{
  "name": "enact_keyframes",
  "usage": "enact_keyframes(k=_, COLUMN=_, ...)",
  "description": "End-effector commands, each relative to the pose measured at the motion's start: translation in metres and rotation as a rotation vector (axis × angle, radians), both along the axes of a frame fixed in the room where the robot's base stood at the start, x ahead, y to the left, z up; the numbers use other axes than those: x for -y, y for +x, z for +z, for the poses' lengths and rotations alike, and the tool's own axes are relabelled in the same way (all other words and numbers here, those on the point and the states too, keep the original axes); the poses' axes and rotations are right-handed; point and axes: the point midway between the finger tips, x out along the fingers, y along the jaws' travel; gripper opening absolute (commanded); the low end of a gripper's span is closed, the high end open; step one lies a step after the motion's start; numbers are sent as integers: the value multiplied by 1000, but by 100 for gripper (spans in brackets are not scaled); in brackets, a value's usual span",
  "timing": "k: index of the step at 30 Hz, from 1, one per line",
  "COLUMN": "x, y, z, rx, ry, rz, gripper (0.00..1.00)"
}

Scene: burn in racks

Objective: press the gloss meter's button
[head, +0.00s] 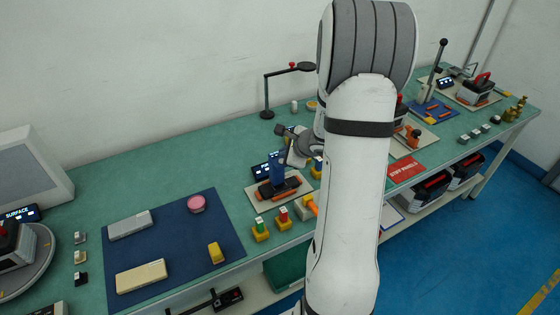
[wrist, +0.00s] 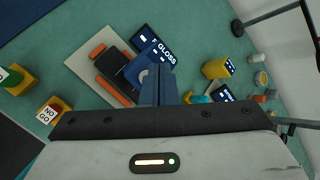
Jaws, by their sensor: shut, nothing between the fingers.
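The gloss meter has a blue body (wrist: 138,70) in the wrist view, beside a dark display marked GLOSS (wrist: 160,48). It stands on a pale plate (wrist: 80,43) with orange and black bars. In the head view its blue body (head: 277,166) stands left of my arm. A pale round patch on the body, possibly the button, is partly covered by my fingers. My gripper (wrist: 157,72) is shut and empty, its fingertips over the meter's edge. I cannot tell whether they touch it. In the head view my wrist hides part of the area.
Yellow blocks with green and red tops (head: 260,231) stand in front of the meter. A blue mat (head: 181,250) with blocks and a pink disc lies to the left. A black stand (head: 267,93) rises behind. A red sign (head: 406,168) lies to the right.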

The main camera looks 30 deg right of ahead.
Motion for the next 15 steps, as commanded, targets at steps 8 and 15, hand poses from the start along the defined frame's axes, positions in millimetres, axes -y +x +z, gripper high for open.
enact_keyframes(k=8, x=0, y=0, z=0, rx=0, ry=0, rz=0, gripper=0)
enact_keyframes(k=15, x=0, y=0, z=-6, rx=1, ry=0, rz=-1, gripper=0)
